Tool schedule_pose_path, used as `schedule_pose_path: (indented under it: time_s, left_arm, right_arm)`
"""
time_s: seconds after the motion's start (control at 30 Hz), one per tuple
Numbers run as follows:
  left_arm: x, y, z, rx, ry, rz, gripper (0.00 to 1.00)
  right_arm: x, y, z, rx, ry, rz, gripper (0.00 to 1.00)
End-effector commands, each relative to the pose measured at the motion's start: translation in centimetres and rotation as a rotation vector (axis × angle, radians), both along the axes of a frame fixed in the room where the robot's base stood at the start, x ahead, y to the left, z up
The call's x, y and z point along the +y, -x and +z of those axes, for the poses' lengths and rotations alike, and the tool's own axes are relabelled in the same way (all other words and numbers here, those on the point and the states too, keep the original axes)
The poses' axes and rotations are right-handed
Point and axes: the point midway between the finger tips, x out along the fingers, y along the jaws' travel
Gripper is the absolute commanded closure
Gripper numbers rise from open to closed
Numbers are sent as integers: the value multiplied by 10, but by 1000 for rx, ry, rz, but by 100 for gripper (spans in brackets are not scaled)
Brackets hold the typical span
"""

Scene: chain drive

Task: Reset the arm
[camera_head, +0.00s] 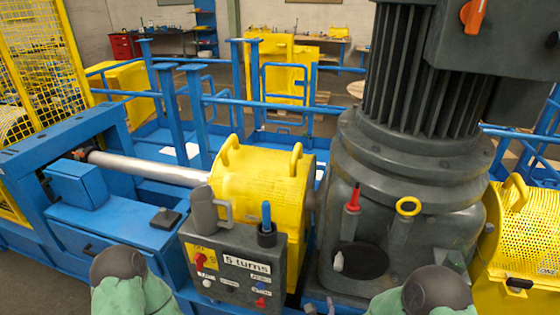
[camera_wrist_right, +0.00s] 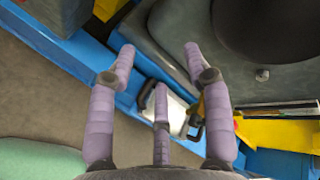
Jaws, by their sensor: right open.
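My right gripper (camera_wrist_right: 159,66) shows in the right wrist view with its lavender fingers spread and nothing between them. Beyond them are a grey floor, a blue frame edge and a small white box-like item with a black handle (camera_wrist_right: 178,108), whose distance I cannot tell. In the head view only dark rounded, green-sleeved parts of my two arms show at the bottom edge, low left and low right. The fingers of both grippers are hidden there. The left gripper is in no view.
A large grey motor and gearbox (camera_head: 405,170) fills the right. Blue railings (camera_head: 225,101) run behind. Grey floor shows at lower left.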

Motion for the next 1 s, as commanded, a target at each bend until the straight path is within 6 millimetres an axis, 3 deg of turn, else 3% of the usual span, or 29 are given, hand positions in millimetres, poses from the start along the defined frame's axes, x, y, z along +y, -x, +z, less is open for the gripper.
schedule_pose_path:
  time_s: [0.27,0.5,0.73,1.0]
  left_arm:
    - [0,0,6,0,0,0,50]
    - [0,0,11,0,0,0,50]
    - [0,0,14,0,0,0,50]
    - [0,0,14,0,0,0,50]
  right_arm:
    - [16,46,-72,374,375,516,50]
    - [31,113,-115,544,586,1083,50]
    - [40,171,-131,547,670,1533,50]
    - [42,190,-134,517,689,1683,50]
